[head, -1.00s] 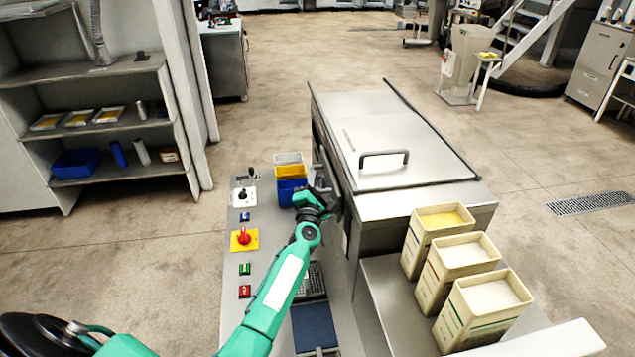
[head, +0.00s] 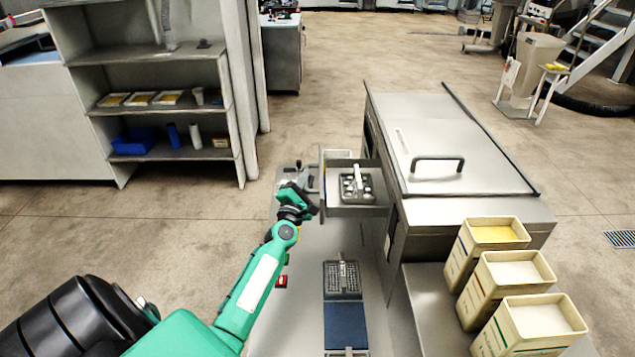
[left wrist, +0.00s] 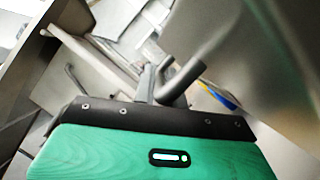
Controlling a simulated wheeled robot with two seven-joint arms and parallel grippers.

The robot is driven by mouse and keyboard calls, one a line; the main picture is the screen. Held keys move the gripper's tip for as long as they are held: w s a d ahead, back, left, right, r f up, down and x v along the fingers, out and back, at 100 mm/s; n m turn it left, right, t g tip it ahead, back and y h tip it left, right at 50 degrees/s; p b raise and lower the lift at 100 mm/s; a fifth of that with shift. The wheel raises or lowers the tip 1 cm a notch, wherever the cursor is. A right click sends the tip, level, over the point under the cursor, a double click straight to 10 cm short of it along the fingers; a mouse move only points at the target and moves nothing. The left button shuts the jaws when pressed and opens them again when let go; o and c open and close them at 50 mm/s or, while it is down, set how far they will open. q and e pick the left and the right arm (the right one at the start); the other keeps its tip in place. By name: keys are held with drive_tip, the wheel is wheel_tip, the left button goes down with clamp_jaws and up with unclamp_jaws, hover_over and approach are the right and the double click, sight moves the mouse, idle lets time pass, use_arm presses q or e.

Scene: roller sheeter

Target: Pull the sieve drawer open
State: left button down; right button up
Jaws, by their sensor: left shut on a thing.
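The sieve drawer (head: 362,211) stands out from the left side of the steel sheeter (head: 440,150) in the head view. The handle itself is mostly hidden behind the gripper in the head view. In the left wrist view a grey bent bar (left wrist: 182,82), which looks like the handle, shows just beyond the green gripper body. My right gripper is not in view.
The drawer extends over the grey control panel and hides part of it. A dark grid block (head: 342,280) and a blue pad (head: 346,326) lie below the drawer in the picture. Three cream bins (head: 512,270) stand at right. Open floor lies left, before a shelf (head: 165,103).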

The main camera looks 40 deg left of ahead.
use_arm(q)
drive_tip(key=shift+s+a+f, duration=0.1)
drive_tip(key=shift+s+a, duration=0.05)
drive_tip(key=c, duration=1.5)
unclamp_jaws()
drive_tip(key=shift+o, duration=0.2)
drive_tip(key=b+v, duration=0.3)
drive_tip(key=v, duration=1)
drive_tip(key=shift+s, duration=0.4)
drive_tip(key=shift+f, duration=0.1)
drive_tip(key=shift+f, duration=0.1)
